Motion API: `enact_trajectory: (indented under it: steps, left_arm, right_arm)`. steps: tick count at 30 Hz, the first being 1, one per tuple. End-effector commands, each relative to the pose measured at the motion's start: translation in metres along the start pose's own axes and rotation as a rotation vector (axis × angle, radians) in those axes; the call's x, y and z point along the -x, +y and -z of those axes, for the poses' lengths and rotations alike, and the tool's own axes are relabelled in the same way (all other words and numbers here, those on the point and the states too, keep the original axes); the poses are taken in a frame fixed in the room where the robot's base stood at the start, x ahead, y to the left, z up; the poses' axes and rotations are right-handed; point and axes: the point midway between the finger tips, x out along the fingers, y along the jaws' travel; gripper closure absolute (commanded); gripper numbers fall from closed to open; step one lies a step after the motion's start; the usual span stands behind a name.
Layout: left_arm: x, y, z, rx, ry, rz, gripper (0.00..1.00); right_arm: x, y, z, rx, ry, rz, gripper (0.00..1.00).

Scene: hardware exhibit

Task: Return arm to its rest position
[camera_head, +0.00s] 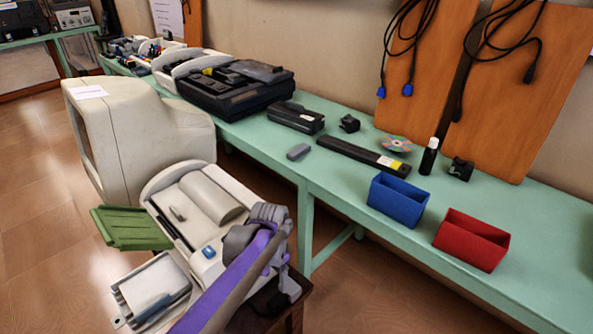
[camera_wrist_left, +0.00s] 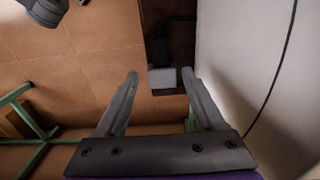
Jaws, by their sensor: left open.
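My left arm comes in from the bottom of the head view, purple and grey, bent at a grey joint in front of the printer. My left gripper (camera_head: 284,288) hangs low by the printer's right side, and its fingers are hard to make out there. The right gripper is not in view.
The beige printer (camera_head: 212,195) and a large monitor (camera_head: 135,130) stand close to the left arm. The green table (camera_head: 340,185) holds a blue bin (camera_head: 397,201), a red bin (camera_head: 471,240) and several devices. Tiled floor (camera_wrist_left: 95,50) shows below the gripper.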

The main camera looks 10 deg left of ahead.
Motion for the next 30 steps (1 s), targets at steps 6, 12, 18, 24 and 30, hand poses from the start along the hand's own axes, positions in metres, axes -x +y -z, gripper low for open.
enact_trajectory:
  steps: [6, 12, 18, 24, 30]
  left_arm:
    - [0.013, 0.005, -0.02, 0.052, 0.026, 0.015, 0.3]
    - [0.038, 0.025, -0.083, 0.216, 0.115, 0.058, 0.3]
    - [0.043, 0.053, -0.149, 0.396, 0.218, 0.096, 0.3]
    - [0.031, 0.077, -0.198, 0.533, 0.302, 0.118, 0.3]
    - [0.014, 0.095, -0.232, 0.635, 0.368, 0.131, 0.3]
  right_arm:
    - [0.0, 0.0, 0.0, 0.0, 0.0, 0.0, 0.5]
    - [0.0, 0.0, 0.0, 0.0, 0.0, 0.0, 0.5]
    - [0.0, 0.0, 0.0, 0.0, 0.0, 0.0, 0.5]
    - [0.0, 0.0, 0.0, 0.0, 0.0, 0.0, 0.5]
    - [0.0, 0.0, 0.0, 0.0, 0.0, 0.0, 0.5]
